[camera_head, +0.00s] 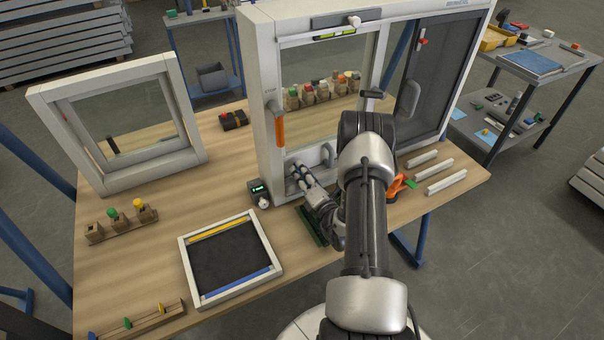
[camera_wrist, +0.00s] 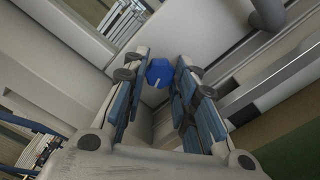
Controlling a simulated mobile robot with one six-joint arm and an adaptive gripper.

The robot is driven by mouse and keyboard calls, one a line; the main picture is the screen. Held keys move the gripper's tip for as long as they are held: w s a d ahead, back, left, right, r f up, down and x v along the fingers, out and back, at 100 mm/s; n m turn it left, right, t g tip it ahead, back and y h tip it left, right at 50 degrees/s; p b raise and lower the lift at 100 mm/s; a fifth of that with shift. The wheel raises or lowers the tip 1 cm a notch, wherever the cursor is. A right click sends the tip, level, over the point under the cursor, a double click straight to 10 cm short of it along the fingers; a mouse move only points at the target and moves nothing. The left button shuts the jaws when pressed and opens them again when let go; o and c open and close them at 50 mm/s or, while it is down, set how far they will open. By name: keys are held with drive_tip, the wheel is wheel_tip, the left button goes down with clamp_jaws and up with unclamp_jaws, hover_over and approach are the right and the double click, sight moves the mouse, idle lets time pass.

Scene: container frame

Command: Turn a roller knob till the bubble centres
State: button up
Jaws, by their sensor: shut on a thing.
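A white-framed sliding window (camera_head: 262,60) stands upright on the wooden table. A yellow-green level vial (camera_head: 335,33) sits at its top; the bubble is too small to read. My gripper (camera_head: 298,172) is low at the window's lower left corner, pointing at the bottom of the frame. In the wrist view a blue roller knob (camera_wrist: 160,73) with a white mark sits between the fingertips of my gripper (camera_wrist: 161,68). The fingers are shut on the knob. In the head view the knob is hidden by my gripper.
A small green-lit display (camera_head: 258,187) stands just left of my gripper. An orange handle (camera_head: 280,131) is on the window frame above it. A dark tray with a white frame (camera_head: 264,277) lies in front, and a smaller window frame (camera_head: 192,140) stands at left.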

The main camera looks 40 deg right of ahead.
idle(0.3)
drive_tip(key=o, duration=1.1)
drive_tip(key=v, duration=1.2)
